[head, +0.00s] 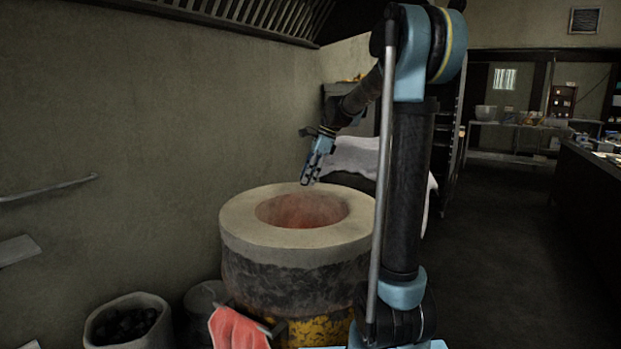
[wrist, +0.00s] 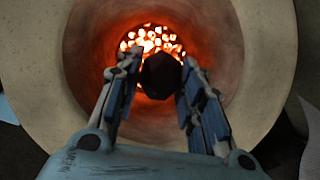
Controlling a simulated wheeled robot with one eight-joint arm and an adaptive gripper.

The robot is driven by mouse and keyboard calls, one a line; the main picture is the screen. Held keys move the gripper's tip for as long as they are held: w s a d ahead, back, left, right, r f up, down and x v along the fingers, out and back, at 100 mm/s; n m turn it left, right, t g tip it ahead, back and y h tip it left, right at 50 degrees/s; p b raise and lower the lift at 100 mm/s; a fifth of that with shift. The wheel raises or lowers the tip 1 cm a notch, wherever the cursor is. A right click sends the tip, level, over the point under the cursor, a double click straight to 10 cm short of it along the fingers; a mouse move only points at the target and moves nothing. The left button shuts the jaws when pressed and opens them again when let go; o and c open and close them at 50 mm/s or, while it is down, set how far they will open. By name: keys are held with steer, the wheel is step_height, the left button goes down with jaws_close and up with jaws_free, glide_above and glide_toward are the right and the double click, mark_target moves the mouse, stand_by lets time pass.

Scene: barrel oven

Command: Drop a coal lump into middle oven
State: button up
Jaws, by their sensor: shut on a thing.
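A round barrel oven (head: 240,232) with a thick pale rim stands in the middle of the head view. Its opening glows red. In the wrist view I look down into the oven (wrist: 262,30), where glowing embers (wrist: 150,38) show at the bottom. My gripper (head: 310,180) is above the oven's far rim in the head view. In the wrist view my gripper (wrist: 158,78) is shut on a dark coal lump (wrist: 160,76), which shows between the fingertips over the opening. The lump is too small to make out in the head view.
A pale sack or bin (head: 128,320) of dark coal stands at the lower left, beside a grey lidded container (head: 205,298). A red cloth (head: 237,328) hangs at the oven's front. A wall is at left; open floor (head: 500,240) lies at right.

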step_height(320, 180, down, 6)
steer(key=shift+a, duration=0.15)
stand_by(0.5)
steer(key=o, duration=1.1)
steer(key=v, duration=1.2)
steer(key=shift+a, duration=0.1)
